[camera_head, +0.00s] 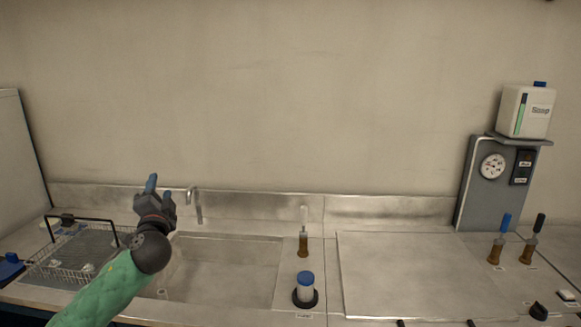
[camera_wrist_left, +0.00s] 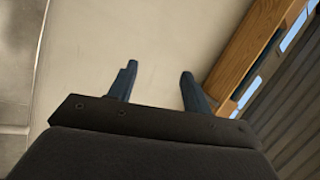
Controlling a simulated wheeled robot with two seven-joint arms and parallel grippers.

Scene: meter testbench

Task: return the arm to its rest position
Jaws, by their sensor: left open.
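My left arm, in a green sleeve, comes in from the lower left of the head view. Its gripper (camera_head: 158,192) is raised above the left side of the counter, between the wire basket and the sink. In the left wrist view the two blue fingers of my left gripper (camera_wrist_left: 155,88) stand apart with nothing between them. Behind them is a plain pale surface. My right arm and right gripper do not show in either view.
A wire basket (camera_head: 40,267) stands left of the arm. The steel sink (camera_head: 225,268) with a faucet (camera_head: 198,206) is to its right. A blue-capped container (camera_head: 305,289), brown-based tools (camera_head: 494,252) and a gauge panel (camera_head: 478,190) with a soap box (camera_head: 526,112) stand further right.

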